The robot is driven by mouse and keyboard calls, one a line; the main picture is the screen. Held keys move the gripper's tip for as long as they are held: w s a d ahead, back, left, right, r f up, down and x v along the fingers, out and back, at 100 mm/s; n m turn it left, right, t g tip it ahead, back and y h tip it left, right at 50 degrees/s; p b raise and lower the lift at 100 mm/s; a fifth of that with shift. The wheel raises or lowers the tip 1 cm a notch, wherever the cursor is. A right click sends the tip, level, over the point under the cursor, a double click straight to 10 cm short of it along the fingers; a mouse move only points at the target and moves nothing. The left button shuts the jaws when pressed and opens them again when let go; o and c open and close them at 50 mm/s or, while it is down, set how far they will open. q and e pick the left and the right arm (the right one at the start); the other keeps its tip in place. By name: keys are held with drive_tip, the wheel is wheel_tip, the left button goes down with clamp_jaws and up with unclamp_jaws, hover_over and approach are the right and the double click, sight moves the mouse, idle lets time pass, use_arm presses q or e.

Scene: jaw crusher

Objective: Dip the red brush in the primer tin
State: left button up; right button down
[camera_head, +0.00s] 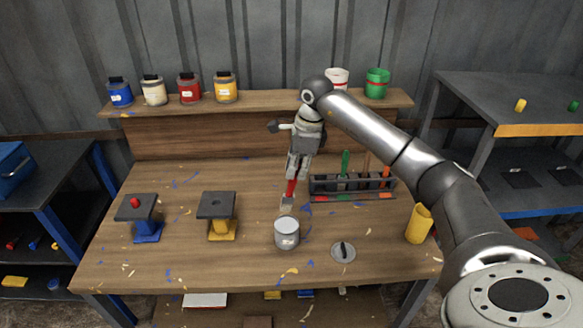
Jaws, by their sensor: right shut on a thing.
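My right gripper (293,177) is shut on the red brush (291,188), which points down with its pale head (287,203) lowest. The brush head is just above and behind the open primer tin (287,234), near its far rim in the picture. I cannot tell whether it touches the rim. The tin is grey with a small label and a light top, standing on the bench. A round grey lid (343,252) with a dark knob lies to its right. My left gripper is not in view.
A brush rack (352,189) with a green-handled brush stands right of the gripper. A yellow cup (419,224) is at the right edge. Two dark-topped stands, one blue (147,232) and one yellow (222,230), are left. Paint tins (189,90) line the back shelf (270,103).

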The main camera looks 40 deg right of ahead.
sight(294, 197)
drive_tip(key=shift+w+d+f+b, duration=0.15)
drive_tip(key=shift+f+b, duration=0.05)
drive_tip(key=shift+f, duration=0.2)
drive_tip(key=shift+w+d+f+b, duration=0.1)
drive_tip(key=shift+d+f+b, duration=0.05)
drive_tip(key=shift+f, duration=0.55)
drive_tip(key=shift+s+f+b, duration=0.3)
drive_tip(key=shift+f+b, duration=0.2)
drive_tip(key=shift+b, duration=0.2)
drive_tip(key=shift+s+b+x, duration=0.1)
drive_tip(key=shift+b+x, duration=0.8)
drive_tip(key=shift+x, duration=0.4)
drive_tip(key=shift+s+b+x, duration=0.15)
drive_tip(key=shift+b+x, duration=0.7)
drive_tip(key=shift+x, duration=0.45)
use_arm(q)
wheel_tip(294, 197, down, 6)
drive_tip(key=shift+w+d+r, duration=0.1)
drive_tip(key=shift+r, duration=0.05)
use_arm(e)
drive_tip(key=shift+f, duration=0.1)
